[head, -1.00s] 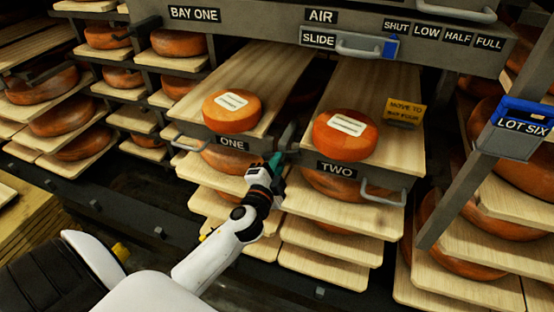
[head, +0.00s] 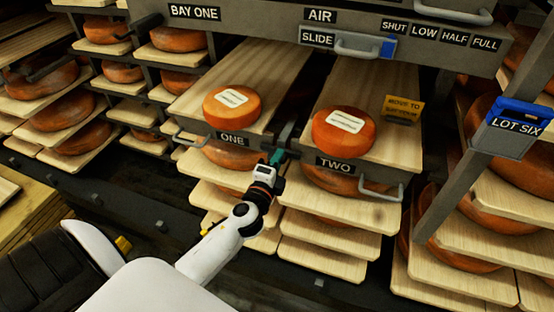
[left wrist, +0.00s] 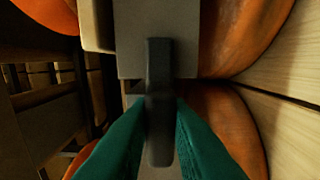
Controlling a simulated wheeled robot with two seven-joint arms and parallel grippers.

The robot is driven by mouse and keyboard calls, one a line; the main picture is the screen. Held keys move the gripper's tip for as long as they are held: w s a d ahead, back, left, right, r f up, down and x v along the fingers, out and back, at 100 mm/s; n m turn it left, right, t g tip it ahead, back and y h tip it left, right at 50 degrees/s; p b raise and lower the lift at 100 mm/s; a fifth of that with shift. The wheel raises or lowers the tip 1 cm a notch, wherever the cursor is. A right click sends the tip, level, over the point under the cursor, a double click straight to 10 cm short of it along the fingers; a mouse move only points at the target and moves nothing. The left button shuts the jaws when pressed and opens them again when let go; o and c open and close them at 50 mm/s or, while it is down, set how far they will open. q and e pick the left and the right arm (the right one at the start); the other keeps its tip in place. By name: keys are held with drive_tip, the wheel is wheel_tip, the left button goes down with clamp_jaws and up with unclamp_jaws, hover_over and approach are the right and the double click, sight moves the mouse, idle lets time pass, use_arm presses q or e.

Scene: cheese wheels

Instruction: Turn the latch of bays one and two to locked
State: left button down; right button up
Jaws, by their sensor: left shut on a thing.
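Bay one, with its ONE label (head: 232,138), and bay two, with its TWO label (head: 335,164), are side by side at the centre. Each has a board with a labelled orange cheese wheel on it, wheel one (head: 233,105) and wheel two (head: 343,131). A grey upright latch part (head: 287,133) stands in the gap between the boards. My left gripper (head: 277,157) is at this gap, its teal fingers closed. In the left wrist view the fingers are shut on a dark latch handle (left wrist: 160,85), upright in that picture, before a grey plate (left wrist: 185,35). My right gripper is not in view.
A grey beam with a SLIDE handle (head: 343,47) and air labels crosses above. A wire handle (head: 190,138) is left of bay one and another (head: 383,190) is under bay two. A slanted post with the blue LOT SIX holder (head: 515,124) stands right.

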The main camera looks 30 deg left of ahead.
use_arm(q)
drive_tip(key=c, duration=1.4)
unclamp_jaws()
drive_tip(key=shift+o, duration=0.2)
